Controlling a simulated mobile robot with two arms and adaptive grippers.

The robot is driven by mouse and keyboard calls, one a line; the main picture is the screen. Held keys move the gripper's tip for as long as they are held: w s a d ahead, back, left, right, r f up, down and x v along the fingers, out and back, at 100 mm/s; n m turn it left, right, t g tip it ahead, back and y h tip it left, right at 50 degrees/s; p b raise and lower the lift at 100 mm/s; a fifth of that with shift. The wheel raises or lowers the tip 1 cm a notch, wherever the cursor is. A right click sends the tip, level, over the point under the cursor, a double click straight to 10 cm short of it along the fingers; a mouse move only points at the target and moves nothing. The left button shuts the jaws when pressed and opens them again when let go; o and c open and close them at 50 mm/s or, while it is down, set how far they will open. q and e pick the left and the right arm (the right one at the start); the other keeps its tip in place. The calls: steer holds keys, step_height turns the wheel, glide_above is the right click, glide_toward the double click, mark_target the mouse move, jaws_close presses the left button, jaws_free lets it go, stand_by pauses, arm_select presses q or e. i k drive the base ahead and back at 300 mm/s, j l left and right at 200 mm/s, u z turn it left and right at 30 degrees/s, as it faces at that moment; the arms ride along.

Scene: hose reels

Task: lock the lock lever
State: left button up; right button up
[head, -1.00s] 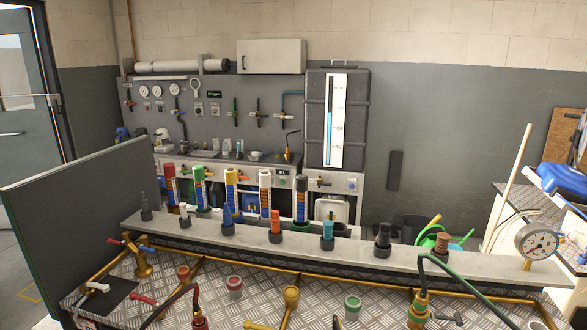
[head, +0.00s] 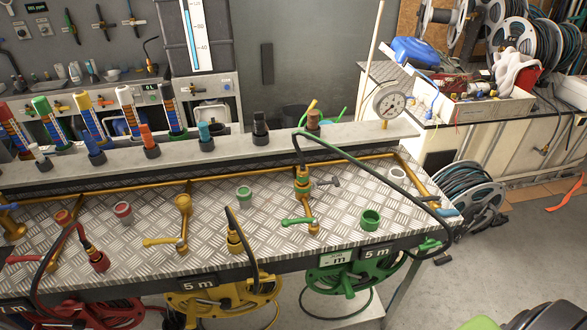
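Several lever handles show on the metal-plate bench (head: 330,215); I cannot tell which one is the lock lever. A green lever (head: 297,221) sticks out left from the foot of the brass valve (head: 302,185) with the green hose. A grey T-shaped handle (head: 328,182) sits right of that valve. A yellow lever (head: 160,241) sticks out left from the yellow valve (head: 183,205). A red lever (head: 22,259) is at the left edge. Below the bench front are a green hose reel (head: 350,275), a yellow reel (head: 225,300) and a red reel (head: 90,315). Neither gripper is in view.
A pressure gauge (head: 390,102) stands on the ledge behind the bench. A grey hose reel (head: 468,195) stands on the floor by a cluttered side table (head: 440,150). The floor at right (head: 480,265) is mostly clear.

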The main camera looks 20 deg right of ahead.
mark_target(335, 181)
steer(key=k+l, duration=0.1)
steer(key=l, duration=0.3)
steer(key=k+l, duration=0.1)
steer(key=l, duration=0.65)
steer(key=k+l+u, duration=0.1)
steer(key=l, duration=0.3)
steer(key=k, duration=0.05)
